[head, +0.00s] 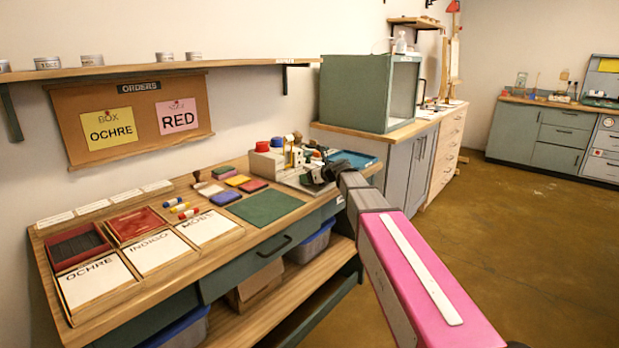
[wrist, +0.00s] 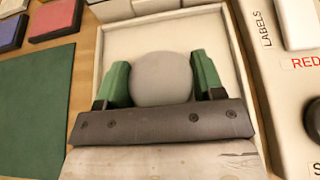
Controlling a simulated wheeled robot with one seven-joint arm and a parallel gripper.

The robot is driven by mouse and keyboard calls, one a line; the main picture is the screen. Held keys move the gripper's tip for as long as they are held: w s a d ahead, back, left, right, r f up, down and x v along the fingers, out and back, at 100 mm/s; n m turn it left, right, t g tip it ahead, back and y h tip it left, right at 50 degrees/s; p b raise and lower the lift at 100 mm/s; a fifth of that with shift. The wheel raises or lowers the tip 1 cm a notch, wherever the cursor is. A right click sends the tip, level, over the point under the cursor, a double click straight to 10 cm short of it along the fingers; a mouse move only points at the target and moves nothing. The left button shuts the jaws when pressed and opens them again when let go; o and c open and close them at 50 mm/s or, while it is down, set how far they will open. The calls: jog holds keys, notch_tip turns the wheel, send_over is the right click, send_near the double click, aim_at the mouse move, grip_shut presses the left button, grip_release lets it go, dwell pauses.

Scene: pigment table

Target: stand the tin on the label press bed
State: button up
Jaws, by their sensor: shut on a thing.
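The tin (wrist: 163,78) shows as a round grey top in the wrist view. My gripper (wrist: 163,72) is shut on it, with one green finger on each side. The tin is over the pale square bed (wrist: 122,45) of the label press, inside its raised rim as seen from above. I cannot tell whether the tin's base touches the bed. In the head view my gripper (head: 316,173) is at the right part of the table, beside the label press (head: 265,164).
A cream panel marked LABELS and RED (wrist: 303,63) stands right of the bed. A green mat (head: 266,206) lies to the left, with coloured pads (head: 253,185) behind it. A blue tray (head: 354,160) is beyond my gripper. Lettered cards (head: 95,283) fill the table's left.

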jog(key=o, duration=1)
jog(key=shift+c, duration=0.2)
jog(key=v, duration=1.2)
jog(key=shift+r, duration=0.15)
